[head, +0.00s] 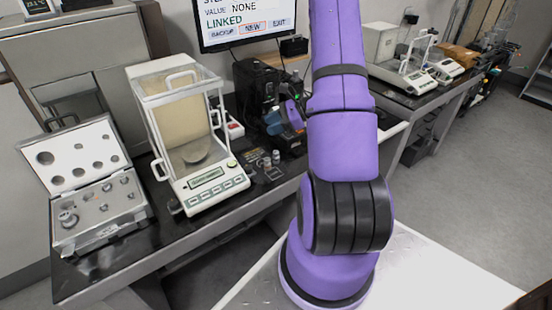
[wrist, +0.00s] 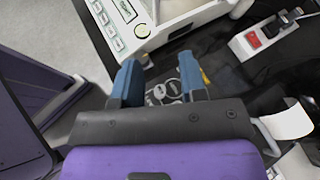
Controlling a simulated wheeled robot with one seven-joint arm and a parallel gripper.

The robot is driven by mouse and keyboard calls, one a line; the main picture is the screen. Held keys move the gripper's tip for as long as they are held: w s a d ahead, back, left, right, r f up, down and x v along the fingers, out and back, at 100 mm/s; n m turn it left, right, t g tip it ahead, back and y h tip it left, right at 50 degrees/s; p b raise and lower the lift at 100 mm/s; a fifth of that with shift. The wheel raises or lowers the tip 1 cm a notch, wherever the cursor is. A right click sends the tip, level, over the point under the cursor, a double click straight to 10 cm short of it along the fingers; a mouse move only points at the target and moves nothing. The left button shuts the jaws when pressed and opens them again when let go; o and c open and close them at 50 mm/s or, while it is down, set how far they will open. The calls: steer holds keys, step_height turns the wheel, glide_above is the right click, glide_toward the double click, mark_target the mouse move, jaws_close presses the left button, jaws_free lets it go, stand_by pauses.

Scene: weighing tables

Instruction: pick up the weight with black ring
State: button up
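Small metal weights (head: 275,157) stand on the dark table just right of the balance. In the wrist view, small round pale pieces (wrist: 160,91) show on a dark surface between my fingers. A black ring on any of them is too small to make out. My gripper (wrist: 158,63) has blue fingertips spread apart, with nothing held between them. It is above the table by the balance's corner. In the head view my arm hides part of that area.
The balance (head: 207,190) with its glass draft shield stands left of the small weights. An open weight case (head: 97,222) with several weights lies further left. A power strip with a red switch (wrist: 254,40) is nearby. Black equipment (head: 255,88) stands behind.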

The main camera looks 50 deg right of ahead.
mark_target(277, 152)
steer(key=s+d+f+m+t+h, duration=0.1)
steer(key=d+f+m, duration=0.1)
steer(key=f, duration=0.1)
steer(key=s+d+f+m+t+h, duration=0.1)
steer(key=s+d+f+m, duration=0.1)
steer(key=d+f, duration=0.1)
steer(key=s+d+f+m+t+h, duration=0.1)
steer(key=d+f+m, duration=0.1)
steer(key=f, duration=0.3)
steer(key=shift+s+d+f, duration=0.1)
steer(key=shift+s+d, duration=0.05)
steer(key=shift+s, duration=0.25)
steer(key=shift+s+d+f, duration=0.1)
steer(key=shift+f, duration=0.25)
steer(key=x, duration=1)
steer(key=shift+f, duration=0.25)
jaws_close()
